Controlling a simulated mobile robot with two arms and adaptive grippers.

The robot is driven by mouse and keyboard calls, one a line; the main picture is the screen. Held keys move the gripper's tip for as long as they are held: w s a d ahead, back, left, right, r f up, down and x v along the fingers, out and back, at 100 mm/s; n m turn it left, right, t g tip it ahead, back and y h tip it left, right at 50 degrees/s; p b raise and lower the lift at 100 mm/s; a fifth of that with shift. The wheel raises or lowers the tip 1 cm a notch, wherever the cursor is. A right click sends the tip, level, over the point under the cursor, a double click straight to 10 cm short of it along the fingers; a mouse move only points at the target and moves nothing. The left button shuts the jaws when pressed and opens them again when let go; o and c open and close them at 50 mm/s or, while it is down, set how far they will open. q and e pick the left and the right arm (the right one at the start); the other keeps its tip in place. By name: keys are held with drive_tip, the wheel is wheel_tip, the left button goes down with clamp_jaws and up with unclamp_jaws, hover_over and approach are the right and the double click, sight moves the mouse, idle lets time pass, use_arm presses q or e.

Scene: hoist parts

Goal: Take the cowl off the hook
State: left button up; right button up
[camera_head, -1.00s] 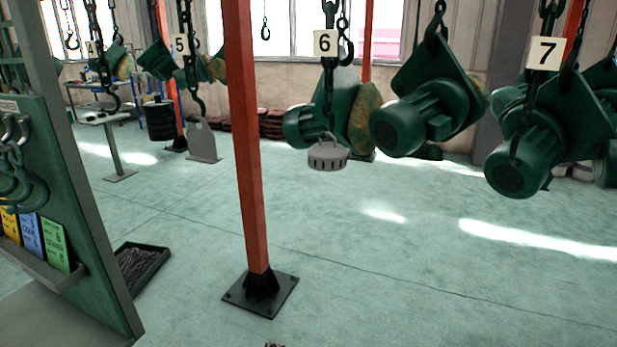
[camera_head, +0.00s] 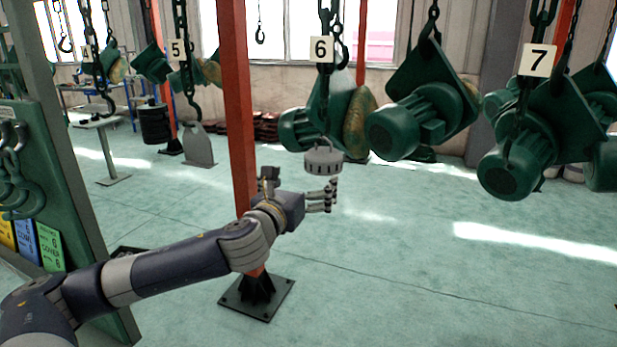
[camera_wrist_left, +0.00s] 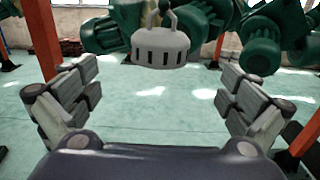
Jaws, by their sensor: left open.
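The cowl (camera_head: 324,161) is a light grey round cap with slots around its side. It hangs from the hook under the number 6 tag (camera_head: 321,49). My left gripper (camera_head: 302,182) is open and empty, just below the cowl and slightly to its left in the head view. In the left wrist view the cowl (camera_wrist_left: 160,48) hangs upright beyond the spread fingers (camera_wrist_left: 158,78), centred between them and apart from both. The hook's upper part is cut off there. My right gripper is out of view.
An orange post (camera_head: 240,110) stands behind my left forearm. Green motor hoists (camera_head: 425,110) hang close behind and right of the cowl, with more by the number 7 tag (camera_head: 538,60). A green board (camera_head: 45,170) stands at the left. The floor at right is clear.

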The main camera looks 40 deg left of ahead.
sight(322, 163)
use_arm(q)
drive_tip(key=shift+p+x, duration=0.4)
drive_tip(key=shift+x, duration=5.1)
drive_tip(key=c, duration=1.3)
drive_tip(key=shift+c, duration=0.2)
